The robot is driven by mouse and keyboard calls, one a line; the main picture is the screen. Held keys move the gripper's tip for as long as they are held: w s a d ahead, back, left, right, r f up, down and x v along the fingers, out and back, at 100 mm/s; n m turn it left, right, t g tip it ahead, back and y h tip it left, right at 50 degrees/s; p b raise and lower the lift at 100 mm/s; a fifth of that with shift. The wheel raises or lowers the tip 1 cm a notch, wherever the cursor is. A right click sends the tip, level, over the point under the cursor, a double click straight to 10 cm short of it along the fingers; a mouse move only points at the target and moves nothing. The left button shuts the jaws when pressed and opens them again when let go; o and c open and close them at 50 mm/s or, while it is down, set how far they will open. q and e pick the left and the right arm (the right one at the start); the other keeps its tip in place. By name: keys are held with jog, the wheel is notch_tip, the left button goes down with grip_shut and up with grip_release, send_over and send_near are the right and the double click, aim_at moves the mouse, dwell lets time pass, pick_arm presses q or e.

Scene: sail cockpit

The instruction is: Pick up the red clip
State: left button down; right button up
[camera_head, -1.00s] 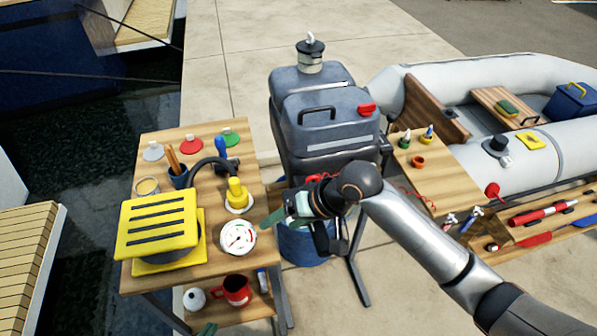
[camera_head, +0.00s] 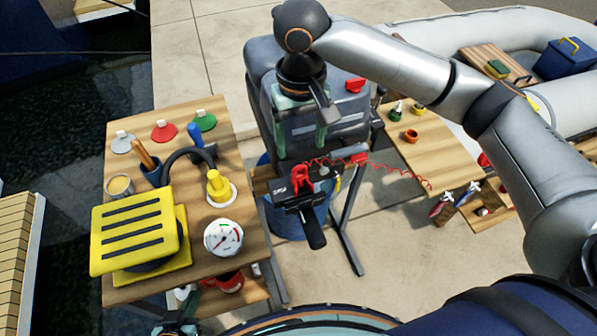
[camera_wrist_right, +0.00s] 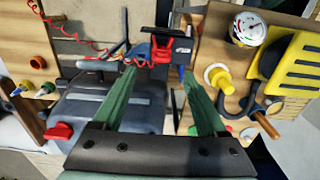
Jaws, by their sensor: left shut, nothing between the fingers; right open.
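The red clip (camera_head: 302,177) sits on a black control block with a tiller-like handle (camera_head: 313,230), in front of the grey outboard motor. A red coiled cord runs from near it to the right. In the right wrist view the red clip (camera_wrist_right: 159,47) shows just beyond the fingertips. My right gripper (camera_head: 300,146) is open and empty, fingers pointing down, behind and above the clip in the head view. Its green fingers (camera_wrist_right: 160,69) also show in the wrist view, apart and with nothing between them. My left gripper (camera_head: 175,327) shows only partly at the bottom edge.
A wooden table (camera_head: 225,125) at left holds a yellow slatted box (camera_head: 135,232), a round gauge (camera_head: 223,238) and a yellow plug (camera_head: 218,186). A wooden board (camera_head: 430,150) with small bottles and an orange ring (camera_head: 410,136) stands right. The grey motor (camera_head: 335,115) is close behind the fingers.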

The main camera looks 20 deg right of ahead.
aim_at(300, 165)
notch_tip(300, 165, down, 8)
jog(key=shift+s+a+f, duration=0.1)
dwell(0.4)
grip_shut()
dwell(0.5)
